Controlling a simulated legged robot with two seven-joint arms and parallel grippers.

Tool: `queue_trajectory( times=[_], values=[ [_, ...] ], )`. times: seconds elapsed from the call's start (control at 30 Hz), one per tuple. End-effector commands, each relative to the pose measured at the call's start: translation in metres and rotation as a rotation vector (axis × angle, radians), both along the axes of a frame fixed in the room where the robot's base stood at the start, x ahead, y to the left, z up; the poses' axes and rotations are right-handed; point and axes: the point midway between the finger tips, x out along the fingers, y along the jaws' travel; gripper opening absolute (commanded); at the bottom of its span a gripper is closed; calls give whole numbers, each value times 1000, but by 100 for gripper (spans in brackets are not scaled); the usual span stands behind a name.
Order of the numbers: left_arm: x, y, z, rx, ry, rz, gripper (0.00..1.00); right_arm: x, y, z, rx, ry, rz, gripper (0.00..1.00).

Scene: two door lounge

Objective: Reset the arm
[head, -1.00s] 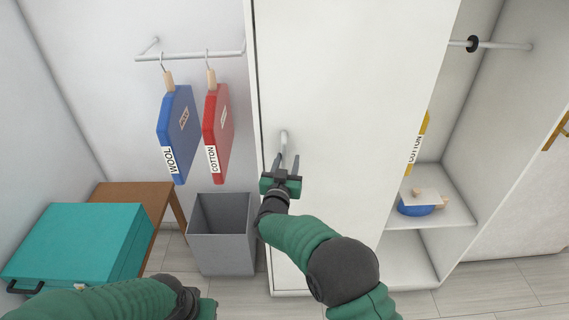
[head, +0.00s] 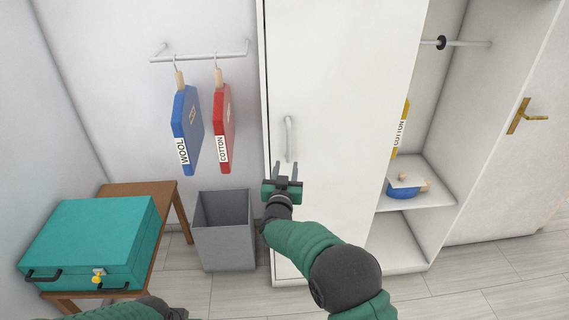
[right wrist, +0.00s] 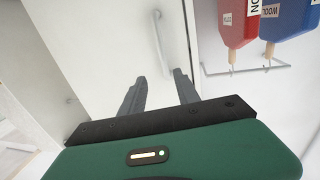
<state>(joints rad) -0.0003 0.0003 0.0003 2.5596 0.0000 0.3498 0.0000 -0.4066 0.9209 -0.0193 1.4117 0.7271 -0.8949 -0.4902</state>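My right gripper (head: 284,172) is in front of the white wardrobe door, just below its vertical handle (head: 289,138). Its two fingers are apart with nothing between them. In the right wrist view the open fingers (right wrist: 160,90) point toward the door, and the handle (right wrist: 161,40) stands beyond them, apart from them. My left arm shows only as a green sleeve and dark wrist at the bottom left edge of the head view; its gripper is out of the frame.
A teal case (head: 92,240) lies on a wooden table (head: 168,192) at left. A grey bin (head: 224,232) stands beside the wardrobe. The wardrobe's right side is open, with a blue pot (head: 402,191) on a shelf.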

Motion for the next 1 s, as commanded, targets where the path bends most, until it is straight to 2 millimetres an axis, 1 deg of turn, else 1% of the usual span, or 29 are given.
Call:
queue_trajectory(
  times=[0.1, 0.17, 0.23, 0.27, 0.33, 0.37, 0.4, 0.47, 0.5, 0.57, 0.6, 0.67, 0.7, 0.8, 0.83, 0.9, 1.0],
  values=[
    [0, 0, 0, 0, 0, 0, 36, -2, 0, 1, 0, 3, 4, 38],
    [0, 0, 0, 0, 0, 0, 36, -4, -4, 1, 4, 30, 18, 38],
    [0, 0, 0, 0, 0, 1, 36, -14, -15, -3, 11, 111, 62, 38],
    [0, 0, 0, 0, 0, 1, 36, -23, -22, -7, 17, 167, 88, 38],
    [0, 0, 0, 0, 1, 1, 36, -61, -45, -24, 34, 345, 152, 38],
    [0, 0, 0, 0, 1, 1, 36, -85, -56, -35, 44, 434, 174, 38],
    [0, 0, 0, 0, 1, 1, 36, -117, -69, -50, 55, 545, 195, 38],
    [0, 0, 0, 0, 0, 1, 36, -167, -88, -69, 68, 694, 209, 38],
    [0, 0, 0, 0, 0, 0, 36, -200, -99, -80, 76, 786, 211, 38],
    [0, 0, 0, 0, 0, 0, 36, -250, -115, -96, 85, 917, 206, 38],
    [0, 0, 0, 0, 0, 0, 36, -284, -125, -105, 91, 999, 197, 38],
    [0, 0, 0, 0, 0, 0, 36, -329, -137, -116, 95, 1106, 182, 38],
    [0, 0, 0, 0, 0, 0, 36, -355, -144, -121, 98, 1166, 170, 38],
    [0, 0, 0, 0, 0, 0, 36, -403, -156, -130, 100, 1277, 144, 38],
    [0, 0, 0, 0, 0, 0, 36, -412, -158, -132, 102, 1298, 138, 38],
    [0, 0, 0, 0, 0, 1, 36, -425, -161, -134, 101, 1328, 129, 38],
    [0, 0, 0, 0, 0, 1, 36, -430, -162, -135, 103, 1339, 127, 38]
  ],
)
